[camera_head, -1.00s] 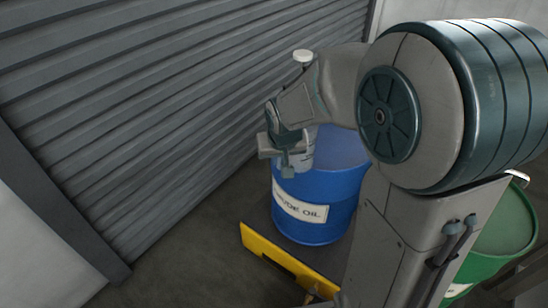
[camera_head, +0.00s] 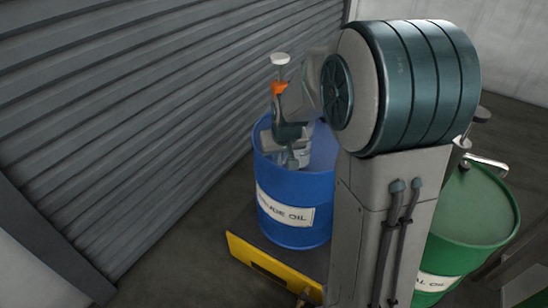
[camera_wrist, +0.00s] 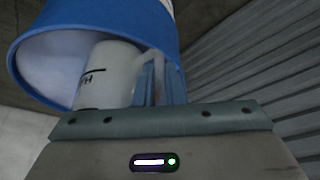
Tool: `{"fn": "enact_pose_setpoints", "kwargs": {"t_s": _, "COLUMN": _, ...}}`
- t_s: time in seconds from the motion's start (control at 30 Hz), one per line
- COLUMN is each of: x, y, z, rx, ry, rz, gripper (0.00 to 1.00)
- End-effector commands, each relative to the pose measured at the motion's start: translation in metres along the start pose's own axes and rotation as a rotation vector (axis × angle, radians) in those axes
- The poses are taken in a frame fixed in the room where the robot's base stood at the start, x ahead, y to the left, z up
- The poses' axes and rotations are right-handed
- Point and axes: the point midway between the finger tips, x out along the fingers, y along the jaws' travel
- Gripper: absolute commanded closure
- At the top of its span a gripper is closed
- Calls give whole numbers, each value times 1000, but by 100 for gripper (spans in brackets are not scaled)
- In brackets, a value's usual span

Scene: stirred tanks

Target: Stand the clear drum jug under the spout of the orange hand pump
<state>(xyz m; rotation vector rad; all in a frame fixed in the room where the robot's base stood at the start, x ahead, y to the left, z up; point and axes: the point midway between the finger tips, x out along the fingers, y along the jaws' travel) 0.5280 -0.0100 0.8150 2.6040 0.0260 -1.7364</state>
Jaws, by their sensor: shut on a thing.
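My gripper (camera_head: 289,157) is shut on the handle of the clear drum jug (camera_head: 307,152), over the top of the blue drum. In the wrist view the jug (camera_wrist: 112,72) looks whitish with dark marks, and its handle lies between the fingers (camera_wrist: 161,82). The orange hand pump (camera_head: 279,88) shows just behind and above my gripper, with a white knob (camera_head: 280,59) on top. Its spout is hidden by my arm and gripper. I cannot tell whether the jug touches the drum top.
The blue drum (camera_head: 287,214), labelled as oil, stands on a dark pallet with a yellow edge (camera_head: 262,266). A green drum (camera_head: 470,210) with a metal fitting stands to the right. A ribbed grey shutter (camera_head: 130,110) runs close along the left. Floor at lower left is clear.

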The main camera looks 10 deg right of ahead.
Motion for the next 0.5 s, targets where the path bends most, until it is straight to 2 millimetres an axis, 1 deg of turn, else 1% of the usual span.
{"fn": "enact_pose_setpoints", "kwargs": {"t_s": 0.5, "x": 13, "y": 35, "z": -20, "rx": 2, "ry": 1, "rz": 1, "gripper": 100}}
